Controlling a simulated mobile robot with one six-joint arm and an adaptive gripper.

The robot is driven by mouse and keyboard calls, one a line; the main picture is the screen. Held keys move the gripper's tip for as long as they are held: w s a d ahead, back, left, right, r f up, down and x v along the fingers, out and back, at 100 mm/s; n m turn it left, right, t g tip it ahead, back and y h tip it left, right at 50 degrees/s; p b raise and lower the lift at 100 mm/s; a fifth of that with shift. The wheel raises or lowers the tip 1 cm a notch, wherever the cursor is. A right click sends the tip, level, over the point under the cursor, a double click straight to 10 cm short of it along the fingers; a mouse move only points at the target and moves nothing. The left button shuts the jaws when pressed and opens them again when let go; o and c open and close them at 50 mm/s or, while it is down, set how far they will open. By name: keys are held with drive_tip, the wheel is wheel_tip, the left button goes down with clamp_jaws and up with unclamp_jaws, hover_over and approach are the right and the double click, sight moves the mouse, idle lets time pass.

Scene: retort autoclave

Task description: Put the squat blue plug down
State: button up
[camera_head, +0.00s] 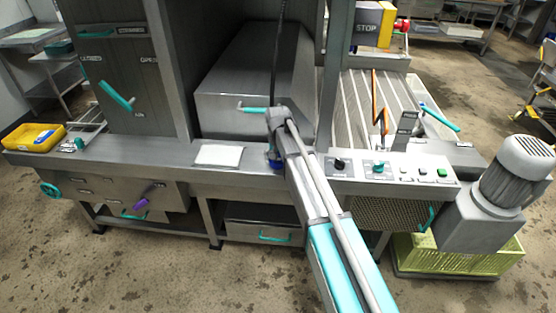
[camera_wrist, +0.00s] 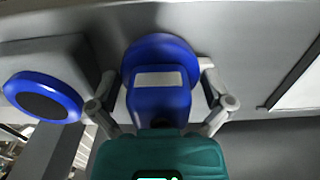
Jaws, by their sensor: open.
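In the wrist view a blue plug (camera_wrist: 160,97), with a wide round flange and a pale grey patch, sits between the fingers of my gripper (camera_wrist: 162,80). The fingers are spread on either side of it, and I see gaps between them and the plug's body. Its flange appears to be against a grey metal surface (camera_wrist: 225,35); contact is not clear. In the head view a small bit of blue (camera_head: 276,164) shows below my gripper (camera_head: 275,148), at the steel bench; my arm hides most of that spot.
A blue ring with a dark face (camera_wrist: 42,97) is left of the plug in the wrist view. A white sheet (camera_head: 218,155) lies on the bench (camera_head: 130,151) left of my gripper. A control panel (camera_head: 385,168) is to the right. A yellow tray (camera_head: 33,138) is far left.

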drive_tip(key=shift+r+p, duration=5.9)
drive_tip(key=shift+r, duration=0.1)
drive_tip(key=s+d, duration=2.3)
drive_tip(key=s, duration=0.3)
